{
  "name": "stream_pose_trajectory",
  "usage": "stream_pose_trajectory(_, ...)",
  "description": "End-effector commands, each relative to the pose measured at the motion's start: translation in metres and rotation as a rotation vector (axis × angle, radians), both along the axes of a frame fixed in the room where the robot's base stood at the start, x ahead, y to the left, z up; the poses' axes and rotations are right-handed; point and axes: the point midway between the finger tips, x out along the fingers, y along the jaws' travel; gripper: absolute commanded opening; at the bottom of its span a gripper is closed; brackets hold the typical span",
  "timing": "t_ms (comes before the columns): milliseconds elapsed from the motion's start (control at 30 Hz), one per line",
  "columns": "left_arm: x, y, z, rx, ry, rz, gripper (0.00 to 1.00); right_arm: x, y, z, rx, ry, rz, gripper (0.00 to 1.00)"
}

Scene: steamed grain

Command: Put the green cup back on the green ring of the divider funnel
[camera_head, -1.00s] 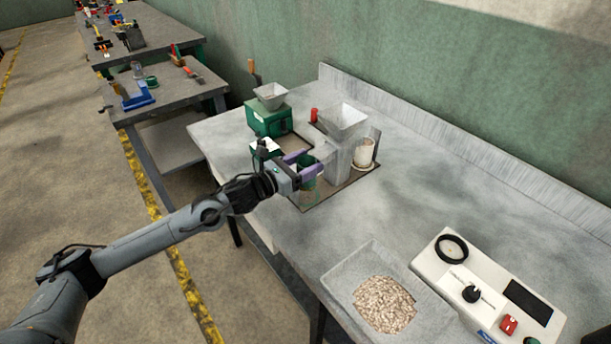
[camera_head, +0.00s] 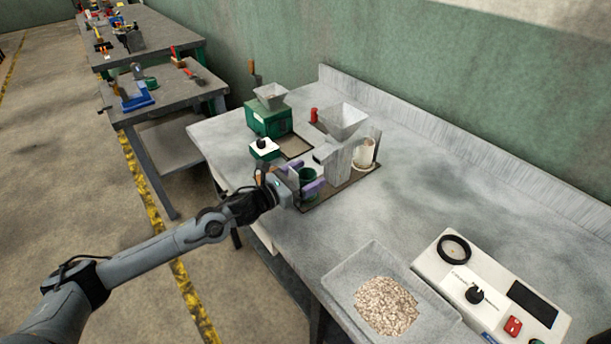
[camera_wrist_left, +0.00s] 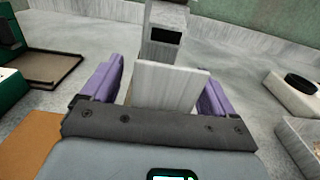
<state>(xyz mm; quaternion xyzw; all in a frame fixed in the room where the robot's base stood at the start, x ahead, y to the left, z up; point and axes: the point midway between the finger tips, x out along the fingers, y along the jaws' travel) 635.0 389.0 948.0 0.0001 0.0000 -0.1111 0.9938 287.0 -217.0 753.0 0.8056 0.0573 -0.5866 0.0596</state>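The green cup (camera_head: 307,174) is at the near left side of the divider funnel (camera_head: 341,148), low over its dark base plate. One finger partly covers it, and the green ring under it cannot be made out. My left gripper (camera_head: 303,181) has its purple fingers on either side of the cup. In the left wrist view the fingers (camera_wrist_left: 160,90) stand wide apart with a visible gap. The funnel's grey plate (camera_wrist_left: 170,88) shows beyond them there, while the cup is hidden. My right gripper is in neither view.
A white cup (camera_head: 365,151) stands on the funnel's far right side. A green machine with a hopper (camera_head: 268,118) stands behind left. A grey tray of grain (camera_head: 348,270) and a white device (camera_head: 490,290) are at the front right. The table between is clear.

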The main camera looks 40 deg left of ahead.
Motion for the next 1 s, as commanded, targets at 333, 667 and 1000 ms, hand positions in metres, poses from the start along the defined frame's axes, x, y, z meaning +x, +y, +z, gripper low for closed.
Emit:
stream_pose_trajectory(333, 0.000, 0.000, 0.006, 0.000, 0.000, 0.000, 0.88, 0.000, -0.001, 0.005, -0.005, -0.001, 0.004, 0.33)
stream_pose_trajectory(667, -0.033, 0.006, 0.004, 0.004, 0.004, -0.003, 0.88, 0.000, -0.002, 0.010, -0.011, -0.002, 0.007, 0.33)
stream_pose_trajectory(1000, -0.078, 0.018, 0.003, 0.003, 0.007, -0.001, 0.88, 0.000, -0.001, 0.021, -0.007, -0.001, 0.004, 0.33)
